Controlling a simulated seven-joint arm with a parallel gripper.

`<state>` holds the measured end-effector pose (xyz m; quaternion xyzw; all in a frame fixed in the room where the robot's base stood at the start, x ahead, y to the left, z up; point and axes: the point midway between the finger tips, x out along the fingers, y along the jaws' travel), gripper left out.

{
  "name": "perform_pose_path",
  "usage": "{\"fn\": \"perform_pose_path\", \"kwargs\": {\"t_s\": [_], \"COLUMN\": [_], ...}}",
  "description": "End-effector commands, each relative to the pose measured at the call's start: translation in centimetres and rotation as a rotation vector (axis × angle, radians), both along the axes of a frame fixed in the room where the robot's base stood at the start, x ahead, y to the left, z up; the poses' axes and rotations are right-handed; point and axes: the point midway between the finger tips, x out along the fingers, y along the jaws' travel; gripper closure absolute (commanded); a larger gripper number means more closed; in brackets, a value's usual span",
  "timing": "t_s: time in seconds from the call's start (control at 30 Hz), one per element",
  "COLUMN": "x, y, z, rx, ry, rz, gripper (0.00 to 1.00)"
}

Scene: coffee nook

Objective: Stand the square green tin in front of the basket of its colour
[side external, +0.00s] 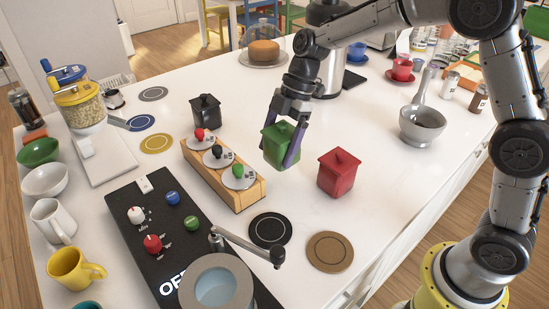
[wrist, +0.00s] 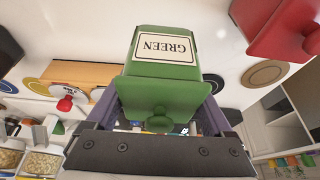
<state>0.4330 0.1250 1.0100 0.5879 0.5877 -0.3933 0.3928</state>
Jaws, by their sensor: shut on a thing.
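My gripper (side external: 280,150) is shut on the square green tin (side external: 278,136) and holds it above the white counter, right of the wooden stand. In the wrist view the green tin (wrist: 166,80) sits between the fingers, its GREEN label upside down. The wooden stand (side external: 243,194) carries three round metal pieces, seemingly the baskets, with red (side external: 200,135), black (side external: 217,152) and green (side external: 238,170) knobs. The green-knobbed one is nearest the camera. The square red tin (side external: 340,172) stands right of the held tin. The square black tin (side external: 206,110) stands behind the stand.
A black disc (side external: 270,231) and a brown disc (side external: 330,251) lie in front of the stand and red tin. A black machine (side external: 165,225) with a handle (side external: 245,245) stands at front left. A grey mortar (side external: 422,124) is at right. Counter behind the red tin is clear.

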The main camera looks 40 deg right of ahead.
Motion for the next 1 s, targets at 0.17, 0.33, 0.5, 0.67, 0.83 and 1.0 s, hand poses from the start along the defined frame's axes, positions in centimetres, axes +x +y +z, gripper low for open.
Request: {"fn": "perform_pose_path", "kwargs": {"t_s": [0.17, 0.33, 0.5, 0.67, 0.83, 1.0], "x": [0.8, 0.7, 0.8, 0.8, 0.7, 0.7], "y": [0.3, 0.2, 0.2, 0.2, 0.2, 0.2], "z": [-1.5, -3.7, -3.9, -4.0, -4.3, -4.3], "rx": [0.0, 0.0, 0.0, 0.0, 0.0, 0.0], "ry": [0.001, 0.001, -0.002, -0.001, 0.0, 0.0], "rz": [0.001, 0.0, 0.0, 0.001, 0.001, 0.001], "gripper": [0.84, 0.84, 0.84, 0.84, 0.0, 0.0]}}
